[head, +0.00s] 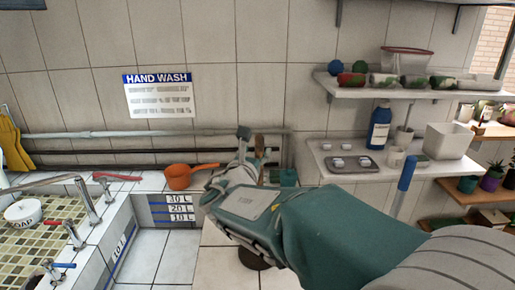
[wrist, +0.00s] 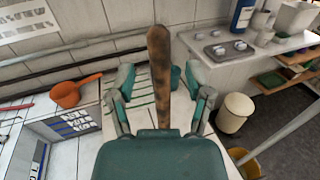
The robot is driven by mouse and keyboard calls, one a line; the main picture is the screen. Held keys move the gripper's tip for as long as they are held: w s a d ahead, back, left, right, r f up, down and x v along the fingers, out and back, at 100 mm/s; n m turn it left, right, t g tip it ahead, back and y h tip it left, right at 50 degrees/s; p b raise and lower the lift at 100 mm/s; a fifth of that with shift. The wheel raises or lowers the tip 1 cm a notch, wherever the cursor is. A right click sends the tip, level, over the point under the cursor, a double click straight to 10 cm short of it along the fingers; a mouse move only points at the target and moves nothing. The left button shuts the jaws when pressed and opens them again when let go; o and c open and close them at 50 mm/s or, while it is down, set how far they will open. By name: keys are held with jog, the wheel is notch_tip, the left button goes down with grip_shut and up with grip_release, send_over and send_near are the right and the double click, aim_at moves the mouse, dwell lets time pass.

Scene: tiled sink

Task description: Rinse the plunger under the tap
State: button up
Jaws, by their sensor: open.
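The plunger's brown wooden handle (wrist: 159,72) stands between the two spread fingers of my gripper (wrist: 160,82) in the wrist view. There is a gap on both sides of it, and the fingers are open. In the head view the handle's top (head: 260,146) shows just beyond my gripper (head: 264,158). A dark round shape under my gripper may be the plunger's cup; it is mostly hidden. The metal tap (head: 88,200) is at the left, its long spout reaching left over the green-tiled sink (head: 35,238).
Shelves with bottles and a white tub (head: 447,140) are at the right. A cream bin (wrist: 234,112) stands on the floor.

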jog(key=v, duration=0.9)
jog(key=s+d+f+m+g+h, duration=0.1)
jog(key=s+d+f+m+g, duration=0.3)
jog(key=d+m, duration=0.45)
jog(key=s+d+f+m+g+h, duration=0.1)
jog(key=s+d+f+m+g, duration=0.1)
jog(key=s+d+m+g, duration=0.55)
jog(key=s+f+m+y, duration=0.5)
jog(key=s+m, duration=0.5)
jog(key=m, duration=0.6)
jog(key=y, duration=0.2)
jog(key=shift+s+d+f+y, duration=0.2)
jog(key=shift+s+d+y, duration=0.1)
jog(key=shift+c, duration=0.3)
jog(key=shift+c, duration=0.5)
